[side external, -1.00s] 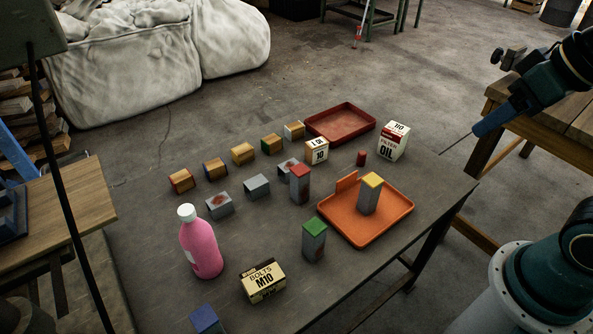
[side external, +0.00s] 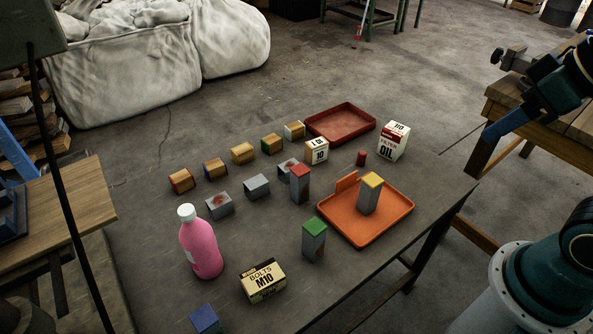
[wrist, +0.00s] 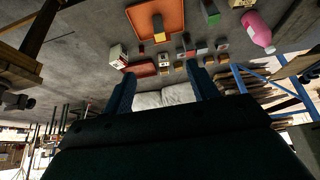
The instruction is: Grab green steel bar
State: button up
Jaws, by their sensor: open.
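The green steel bar (side external: 314,243) stands upright on the dark table, a grey block with a green top, left of the orange tray and right of the bolts box. In the wrist view, a green-topped bar (wrist: 211,12) shows near the top edge. My gripper (wrist: 162,70) is open and empty, its two blue fingers wide apart. In the side view its blue finger (side external: 497,131) shows at the right, beyond the table's right end and well away from the bar.
A yellow-topped bar (side external: 369,195) stands in the orange tray (side external: 390,228). A red-topped bar (side external: 300,184), pink bottle (side external: 202,245), bolts box (side external: 263,281) and blue-topped block (side external: 205,320) stand around the green bar. Several wooden blocks, a red tray (side external: 341,123) and oil box (side external: 393,141) are farther back.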

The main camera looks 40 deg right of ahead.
jog(key=shift+o, duration=0.4)
jog(key=n+g, duration=0.6)
jog(key=n, duration=1.3)
send_over(315, 225)
notch_tip(315, 225, down, 20)
jog(key=shift+a+f, duration=0.1)
jog(key=shift+f, duration=0.1)
jog(key=shift+f, duration=4.25)
